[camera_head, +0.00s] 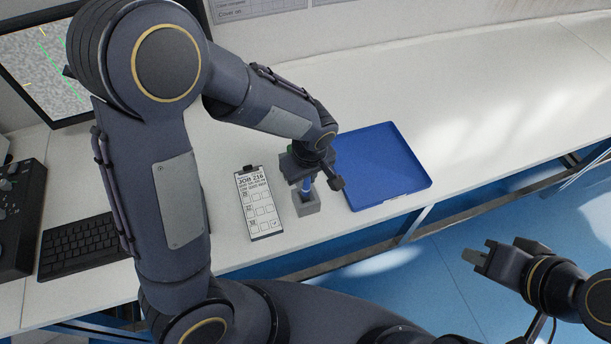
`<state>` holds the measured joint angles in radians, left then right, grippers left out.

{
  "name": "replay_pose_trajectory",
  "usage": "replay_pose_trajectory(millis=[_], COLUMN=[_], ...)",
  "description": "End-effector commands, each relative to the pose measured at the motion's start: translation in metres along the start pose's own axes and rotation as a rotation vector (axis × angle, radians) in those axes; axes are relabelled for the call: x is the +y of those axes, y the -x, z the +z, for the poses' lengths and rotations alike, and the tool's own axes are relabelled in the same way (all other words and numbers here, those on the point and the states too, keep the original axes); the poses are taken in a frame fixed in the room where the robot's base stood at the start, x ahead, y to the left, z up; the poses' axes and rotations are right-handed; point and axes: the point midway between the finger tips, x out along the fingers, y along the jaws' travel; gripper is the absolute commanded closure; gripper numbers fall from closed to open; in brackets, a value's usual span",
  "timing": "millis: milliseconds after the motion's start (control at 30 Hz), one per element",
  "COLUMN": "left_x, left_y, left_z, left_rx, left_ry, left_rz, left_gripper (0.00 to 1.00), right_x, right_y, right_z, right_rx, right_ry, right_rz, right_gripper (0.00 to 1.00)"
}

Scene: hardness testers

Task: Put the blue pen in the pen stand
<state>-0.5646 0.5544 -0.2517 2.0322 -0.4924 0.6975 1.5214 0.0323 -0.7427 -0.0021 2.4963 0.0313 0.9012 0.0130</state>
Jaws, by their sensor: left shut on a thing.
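The blue pen (306,186) is held upright in my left gripper (308,178), which points down and is shut on it. The pen stand (307,207) is a small grey block on the white table, directly below the gripper. The pen's lower end meets the top of the stand in the picture. I cannot tell how deep it sits in the stand, and the gripper hides the pen's upper part. My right gripper (480,252) is off the table's front edge, above the blue floor, apart from the pen and stand. Its finger gap is unclear.
A blue tray (405,190) lies empty just right of the stand. A clipboard (259,202) with a job sheet lies to its left. A keyboard (85,245), a dark control panel (18,215) and a monitor (50,62) are further left. The table's right side is clear.

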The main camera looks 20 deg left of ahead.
Motion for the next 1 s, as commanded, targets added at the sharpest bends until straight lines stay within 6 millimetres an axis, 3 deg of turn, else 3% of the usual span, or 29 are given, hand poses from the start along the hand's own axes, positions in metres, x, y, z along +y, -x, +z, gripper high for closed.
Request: replay_pose_trajectory(millis=[1000], left_x=[0.000], left_y=[-0.032], left_z=[0.004], left_rx=[0.000], left_ry=[0.000], left_rz=[0.000], left_gripper=[1.00], right_x=[0.012], right_y=[-0.026], right_z=[0.013], right_rx=[0.000], right_ry=[0.000], right_rz=[0.000], right_gripper=[1.00])
